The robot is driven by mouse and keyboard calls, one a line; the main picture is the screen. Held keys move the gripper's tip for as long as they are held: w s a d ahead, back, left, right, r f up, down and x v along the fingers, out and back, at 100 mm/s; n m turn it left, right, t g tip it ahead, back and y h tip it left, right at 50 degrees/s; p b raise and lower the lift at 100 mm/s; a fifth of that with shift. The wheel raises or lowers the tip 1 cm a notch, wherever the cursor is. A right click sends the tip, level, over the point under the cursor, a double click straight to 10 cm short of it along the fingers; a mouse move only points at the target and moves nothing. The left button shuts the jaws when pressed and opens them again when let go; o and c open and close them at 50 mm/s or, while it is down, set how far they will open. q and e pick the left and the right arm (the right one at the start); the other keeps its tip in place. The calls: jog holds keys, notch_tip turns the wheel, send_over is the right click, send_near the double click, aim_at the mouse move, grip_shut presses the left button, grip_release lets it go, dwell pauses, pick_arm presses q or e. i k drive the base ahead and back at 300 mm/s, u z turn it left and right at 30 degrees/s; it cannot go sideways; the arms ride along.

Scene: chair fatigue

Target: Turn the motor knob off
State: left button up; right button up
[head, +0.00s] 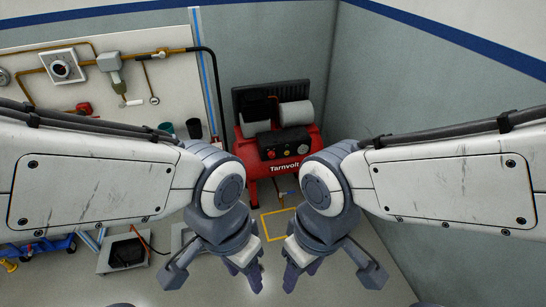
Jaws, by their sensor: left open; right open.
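A white square plate with a round dark-faced knob or dial (62,67) is on the light wall panel at upper left. A red compressor (283,165) marked "Tarnvolt" stands in the corner, with small round controls on its dark front panel (284,143). I cannot tell which of these is the motor knob. My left gripper (215,278) is open and empty, low in front of the compressor. My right gripper (333,278) is open and empty, to the right of it. Both are apart from the knob plate and the compressor.
Pipes and a valve body (110,65) run along the wall panel (30,100). Dark cups (194,128) stand near its lower right. A grey platform with a black object (127,252) lies on the floor at lower left. A yellow floor outline (266,227) lies before the compressor.

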aim_at(271, 155)
jog(key=u, duration=0.35)
jog(key=i, duration=0.95)
jog(key=u, duration=0.1)
